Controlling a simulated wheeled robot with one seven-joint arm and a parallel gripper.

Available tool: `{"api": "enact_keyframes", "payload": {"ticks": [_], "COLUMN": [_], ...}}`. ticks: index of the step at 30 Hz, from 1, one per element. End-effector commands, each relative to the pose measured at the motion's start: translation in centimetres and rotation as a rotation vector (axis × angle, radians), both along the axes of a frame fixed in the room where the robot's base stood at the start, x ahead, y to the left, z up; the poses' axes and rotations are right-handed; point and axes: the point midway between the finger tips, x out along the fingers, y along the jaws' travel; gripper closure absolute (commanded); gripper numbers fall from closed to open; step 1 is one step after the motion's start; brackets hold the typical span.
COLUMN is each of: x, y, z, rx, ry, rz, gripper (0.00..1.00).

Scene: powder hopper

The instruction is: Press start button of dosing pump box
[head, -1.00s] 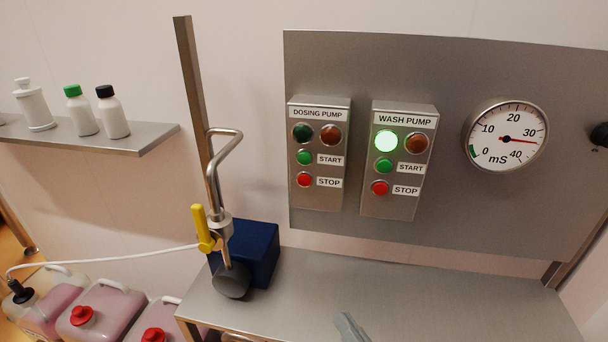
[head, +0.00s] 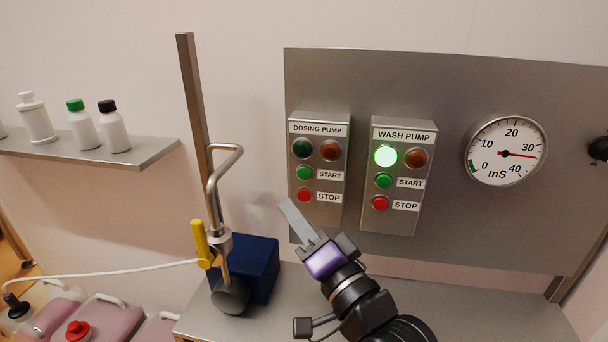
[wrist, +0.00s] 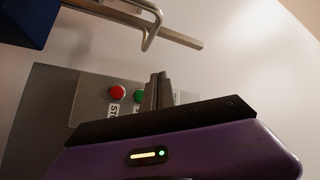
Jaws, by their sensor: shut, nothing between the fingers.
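The dosing pump box (head: 319,206) is on the grey panel, left of the wash pump box. Its green start button (head: 305,173) sits above its red stop button (head: 305,195); both its upper lamps are dark. My gripper (head: 286,204) is shut and empty, its fingertips just below and left of the stop button in the head view. In the wrist view the shut fingers (wrist: 157,88) stand beside the green start button (wrist: 140,96), with the red stop button (wrist: 117,92) farther left. I see no contact with the box.
The wash pump box (head: 399,222) has its green lamp (head: 385,156) lit. A bent steel pipe with a yellow-handled valve (head: 202,240) and a blue block (head: 256,268) stand left of my gripper. A gauge (head: 507,150) is at right.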

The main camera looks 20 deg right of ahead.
Motion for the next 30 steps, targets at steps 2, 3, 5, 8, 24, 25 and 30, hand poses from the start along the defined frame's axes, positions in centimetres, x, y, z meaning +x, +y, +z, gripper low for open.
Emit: {"api": "enact_keyframes", "payload": {"ticks": [2,3,5,8,24,25,30], "x": [0.1,0.2,0.4,1.1,6.3,6.5,7.0], "y": [-0.1,-0.1,-0.3,-0.9,-4.7,-4.8,-5.2], "z": [0.0,-0.1,-0.1,-0.3,-0.1,-0.2,0.0], "rx": [-0.001,-0.001,-0.001,-0.001,-0.001,-0.001,-0.001], "ry": [-0.001,-0.001,-0.001,-0.001,-0.001,0.0,-0.001], "rz": [-0.001,-0.001,-0.002,-0.003,-0.003,-0.003,-0.002], "gripper": [1.0,1.0,1.0,1.0,1.0,1.0,1.0]}}
